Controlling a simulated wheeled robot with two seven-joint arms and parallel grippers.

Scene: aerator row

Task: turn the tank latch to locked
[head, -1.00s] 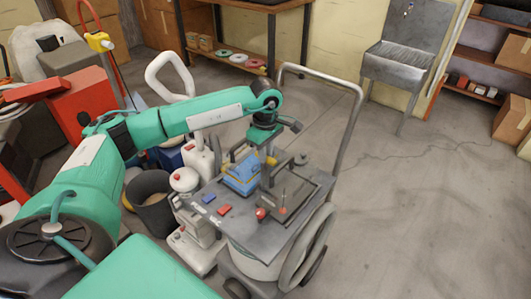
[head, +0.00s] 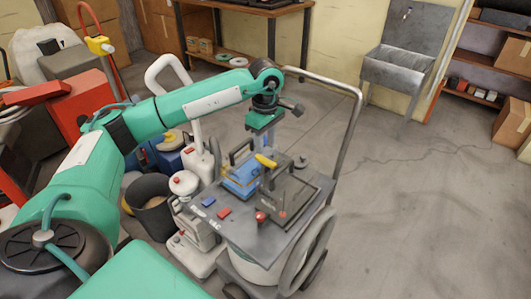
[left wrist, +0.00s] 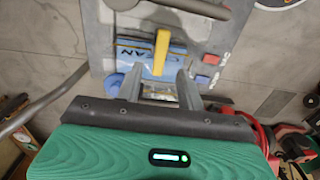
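The yellow lever (head: 265,160), which looks like the tank latch, sits on top of a blue box-shaped part (head: 241,180) on the grey cart top. In the left wrist view the lever (left wrist: 161,52) stands upright in the picture across the blue part (left wrist: 180,62), which bears partly hidden lettering. My left gripper (head: 265,137) hangs above the lever, apart from it. Its two fingers (left wrist: 169,82) are spread with a gap and nothing held between them. My right gripper is not in view.
The cart top (head: 250,232) also carries a red patch (head: 223,211), a blue patch (head: 208,201), a dark lidded plate (head: 290,200) and a red knob (head: 261,217). A tall push handle (head: 352,140) rises behind. A dark bucket (head: 153,218) stands left. Floor at right is clear.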

